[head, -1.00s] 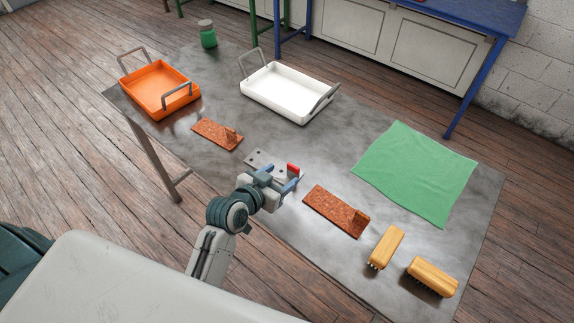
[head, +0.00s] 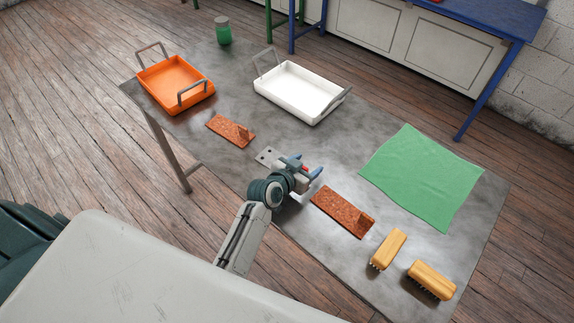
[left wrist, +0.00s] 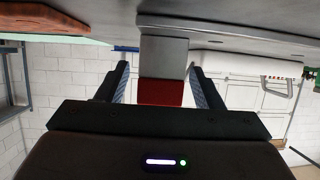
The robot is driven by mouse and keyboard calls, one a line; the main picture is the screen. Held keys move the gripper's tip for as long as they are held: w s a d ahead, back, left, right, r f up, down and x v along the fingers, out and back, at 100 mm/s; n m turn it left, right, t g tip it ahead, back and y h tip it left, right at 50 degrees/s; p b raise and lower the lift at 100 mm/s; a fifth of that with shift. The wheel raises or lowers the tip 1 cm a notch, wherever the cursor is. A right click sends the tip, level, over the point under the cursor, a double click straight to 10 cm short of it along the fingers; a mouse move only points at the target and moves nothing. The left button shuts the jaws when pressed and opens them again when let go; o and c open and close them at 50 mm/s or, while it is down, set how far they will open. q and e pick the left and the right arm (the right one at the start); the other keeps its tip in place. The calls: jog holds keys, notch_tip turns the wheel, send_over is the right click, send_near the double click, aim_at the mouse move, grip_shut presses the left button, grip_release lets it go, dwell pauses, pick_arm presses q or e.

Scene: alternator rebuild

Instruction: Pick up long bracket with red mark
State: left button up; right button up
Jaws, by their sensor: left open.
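The bracket with the red mark is a grey metal plate (head: 266,156) lying on the table, with an upright end marked red. In the left wrist view its upright end (left wrist: 162,88) stands between the two fingers, with the red mark low in that picture. My left gripper (head: 305,170) is open around this end, one finger on each side, and gaps show between the fingers and the metal. In the head view the gripper hides much of the bracket. My right gripper is not in view.
Rusty brackets lie to the left (head: 231,131) and right (head: 342,212) of the gripper. An orange tray (head: 163,101) and a white tray (head: 318,119) stand behind. A green cloth (head: 422,178) and two brushes (head: 388,249) (head: 432,279) lie at right. A green jar (head: 223,31) stands far back.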

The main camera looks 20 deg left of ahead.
pick_arm(q)
grip_shut()
jog(key=shift+r, duration=0.15)
jog(key=shift+w+r, duration=0.1)
